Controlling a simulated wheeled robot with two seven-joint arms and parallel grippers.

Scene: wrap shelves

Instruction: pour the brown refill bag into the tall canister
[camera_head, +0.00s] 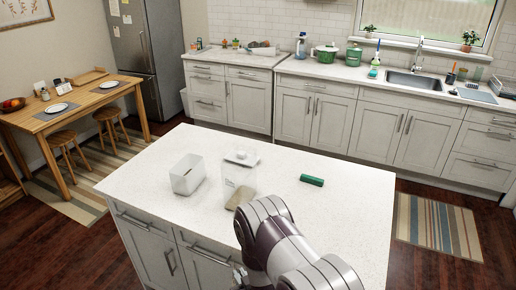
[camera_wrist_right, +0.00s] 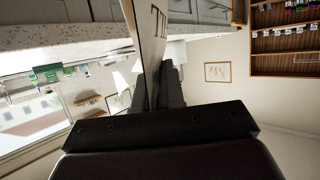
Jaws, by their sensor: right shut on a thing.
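A tall clear canister (camera_head: 239,184) stands on the island, with a tan-brown patch low in it or behind it; I cannot tell which. A white lid (camera_head: 242,158) shows at its top; I cannot tell whether it rests on the canister or behind it. In the right wrist view, my right gripper (camera_wrist_right: 157,85) is shut on a thin pale panel with dark lettering, apparently the refill bag (camera_wrist_right: 150,35), seen nearly edge-on. In the head view my right arm hides the fingers and the bag, in front of the canister. My left gripper is not in view.
A white open-topped box (camera_head: 187,175) stands left of the canister. A dark green cylinder-like thing (camera_head: 312,180) lies to its right. The right part of the island top (camera_head: 345,205) is clear. Counters with a sink (camera_head: 413,80) run along the back.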

